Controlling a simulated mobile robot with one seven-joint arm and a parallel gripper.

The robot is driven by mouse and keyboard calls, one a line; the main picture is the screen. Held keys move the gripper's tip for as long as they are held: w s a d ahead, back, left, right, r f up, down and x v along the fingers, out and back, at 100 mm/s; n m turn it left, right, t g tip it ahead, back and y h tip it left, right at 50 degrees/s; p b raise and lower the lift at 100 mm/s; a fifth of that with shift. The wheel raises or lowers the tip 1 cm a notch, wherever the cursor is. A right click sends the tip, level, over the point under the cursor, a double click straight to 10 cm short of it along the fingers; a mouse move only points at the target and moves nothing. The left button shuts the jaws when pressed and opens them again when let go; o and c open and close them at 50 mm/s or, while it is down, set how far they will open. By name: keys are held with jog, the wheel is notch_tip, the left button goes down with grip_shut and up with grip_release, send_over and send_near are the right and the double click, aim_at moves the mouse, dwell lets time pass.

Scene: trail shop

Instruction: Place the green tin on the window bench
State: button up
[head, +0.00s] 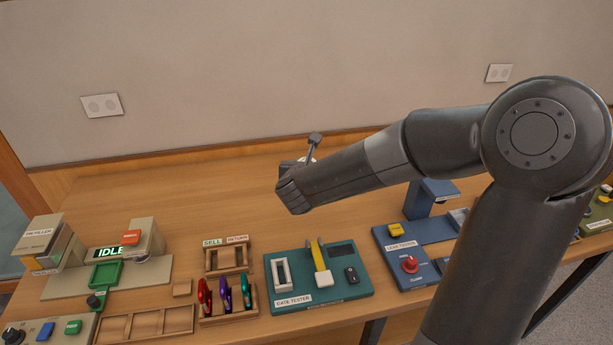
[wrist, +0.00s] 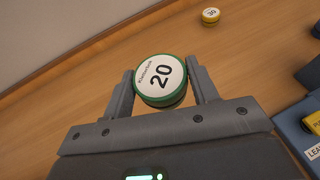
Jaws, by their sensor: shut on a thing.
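The green tin (wrist: 161,80) shows in the wrist view, with a white lid marked 20 and a green rim. My gripper (wrist: 160,92) is shut on it, one finger on each side. In the head view my gripper (head: 298,182) is over the back middle of a long wooden bench (head: 150,195), and the tin is mostly hidden behind it. I cannot tell whether the tin touches the bench top. No window shows, so I cannot tell whether this is the window bench.
A yellow tin (wrist: 210,15) stands farther off on the wood. Along the bench front are a tin filler (head: 45,240), a sell/return rack (head: 228,258), a teal gate tester (head: 318,275) and a blue leak tester (head: 410,250). The back left of the bench is clear, with a wall behind.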

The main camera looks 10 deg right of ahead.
jog(key=shift+r, duration=1)
jog(key=s+a+f+n+g+y, duration=0.1)
jog(key=a+n+y, duration=0.6)
jog(key=a, duration=0.7)
jog(key=s+a+f+n+g+y, duration=0.1)
jog(key=a+n+g+y, duration=0.3)
jog(key=a, duration=1.1)
jog(key=s+n+y, duration=0.1)
jog(key=n+y, duration=0.2)
jog(key=y, duration=0.1)
jog(key=shift+a+f, duration=0.15)
jog(key=shift+f, duration=0.1)
jog(key=s+a+n+g, duration=0.2)
jog(key=s+a+g, duration=0.1)
jog(key=s+a+n+g+y, duration=0.1)
jog(key=s+a+n+g, duration=0.1)
jog(key=a+n+g, duration=0.1)
jog(key=s+a+n+g+y, duration=0.1)
jog(key=s+a+n+g, duration=0.1)
jog(key=s+a, duration=0.1)
jog(key=shift+s+r+n+g, duration=0.3)
jog(key=shift+s+g, duration=0.05)
jog(key=shift+g, duration=0.05)
jog(key=c, duration=0.3)
jog(key=r+n+g+h, duration=0.2)
jog(key=n+g+h, duration=0.2)
jog(key=n+g, duration=0.55)
send_over(147, 322)
notch_tip(147, 322, down, 18)
jog(key=shift+r, duration=0.1)
